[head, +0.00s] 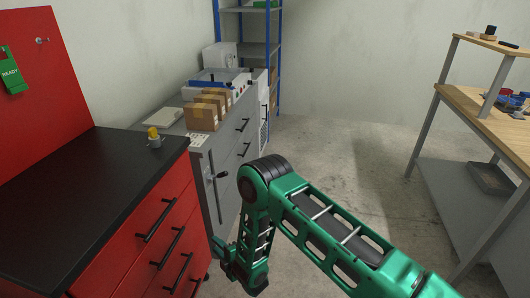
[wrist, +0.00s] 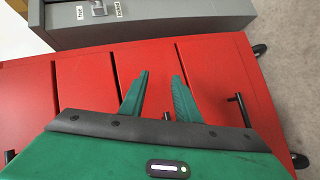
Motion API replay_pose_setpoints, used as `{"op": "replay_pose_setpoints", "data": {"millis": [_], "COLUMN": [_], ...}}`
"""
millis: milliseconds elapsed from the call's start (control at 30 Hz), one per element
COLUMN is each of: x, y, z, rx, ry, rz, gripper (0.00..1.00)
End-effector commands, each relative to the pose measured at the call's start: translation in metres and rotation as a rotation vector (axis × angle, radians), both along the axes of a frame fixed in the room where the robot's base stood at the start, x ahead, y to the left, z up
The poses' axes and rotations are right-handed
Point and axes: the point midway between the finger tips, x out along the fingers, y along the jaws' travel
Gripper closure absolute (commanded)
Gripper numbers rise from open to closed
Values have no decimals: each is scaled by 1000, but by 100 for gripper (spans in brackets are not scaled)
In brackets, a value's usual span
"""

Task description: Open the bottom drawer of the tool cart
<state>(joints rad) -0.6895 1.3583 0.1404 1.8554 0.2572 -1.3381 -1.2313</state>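The red tool cart (head: 125,258) with a dark top stands at the left in the head view, its drawers shut and fitted with black bar handles. In the wrist view its drawer fronts lie sideways. The bottom drawer (wrist: 215,72) is the rightmost front, nearest the casters, and its black handle (wrist: 240,109) lies right of my fingers. My gripper (wrist: 160,82) is open and empty, its two green fingers apart in front of the drawer fronts. Another handle (wrist: 168,116) shows partly between them, mostly hidden by the gripper body. In the head view my gripper (head: 221,252) is low beside the cart.
A grey cabinet (head: 222,160) with cardboard boxes (head: 203,115) on it stands beyond the cart. It also borders the cart in the wrist view (wrist: 150,28). A wooden-topped workbench (head: 480,125) stands at the right. The concrete floor (head: 340,150) between is clear.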

Motion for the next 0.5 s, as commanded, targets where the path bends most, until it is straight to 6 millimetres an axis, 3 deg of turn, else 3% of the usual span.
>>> {"op": "replay_pose_setpoints", "data": {"millis": [33, 200, 367, 500], "x": [23, 77, 113, 133], "y": [-13, -66, -128, -190], "z": [19, 67, 112, 153], "rx": [-1, -7, 1, 19], "ry": [26, 141, 250, 344], "rz": [-41, -184, -333, -475], "gripper": [71, 71, 71, 71]}}
